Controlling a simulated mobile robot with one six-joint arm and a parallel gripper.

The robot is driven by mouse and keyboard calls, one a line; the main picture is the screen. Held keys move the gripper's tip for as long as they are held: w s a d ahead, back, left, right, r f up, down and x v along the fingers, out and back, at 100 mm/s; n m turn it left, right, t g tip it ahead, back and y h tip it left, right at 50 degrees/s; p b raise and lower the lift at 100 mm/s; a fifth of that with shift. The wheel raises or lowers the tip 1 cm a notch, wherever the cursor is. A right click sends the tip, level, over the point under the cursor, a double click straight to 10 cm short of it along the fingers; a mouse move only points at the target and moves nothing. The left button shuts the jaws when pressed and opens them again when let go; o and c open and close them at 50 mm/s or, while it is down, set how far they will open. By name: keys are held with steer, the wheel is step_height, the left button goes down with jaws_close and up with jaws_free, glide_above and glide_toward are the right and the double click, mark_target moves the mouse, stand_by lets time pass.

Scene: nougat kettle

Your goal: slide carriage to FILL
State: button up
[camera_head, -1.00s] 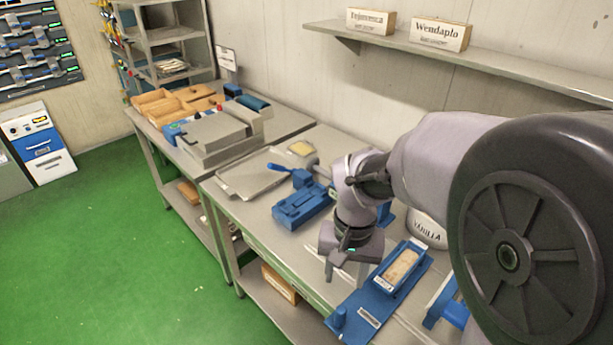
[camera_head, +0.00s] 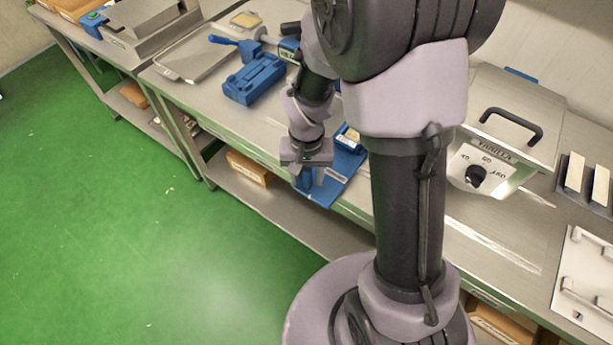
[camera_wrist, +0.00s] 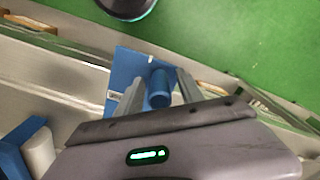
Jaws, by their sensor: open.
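The blue base plate (camera_head: 343,166) lies at the table's front edge, with a pale label on it too small to read. In the wrist view a blue upright post (camera_wrist: 159,88) stands at the end of the blue plate (camera_wrist: 125,68). My gripper (camera_wrist: 158,84) is open, with one grey finger on each side of the post; I cannot tell whether they touch it. In the head view my gripper (camera_head: 306,182) is low over the plate's front end. I cannot make out a FILL mark.
A kettle box marked VANILLA (camera_head: 510,130) with a dial stands right of my arm. A blue fixture (camera_head: 254,80) and a metal tray (camera_head: 195,55) are on the table at left. White bars (camera_head: 585,180) lie at far right. The green floor (camera_head: 130,220) is clear.

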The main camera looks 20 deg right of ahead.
jaws_close()
stand_by(1.4)
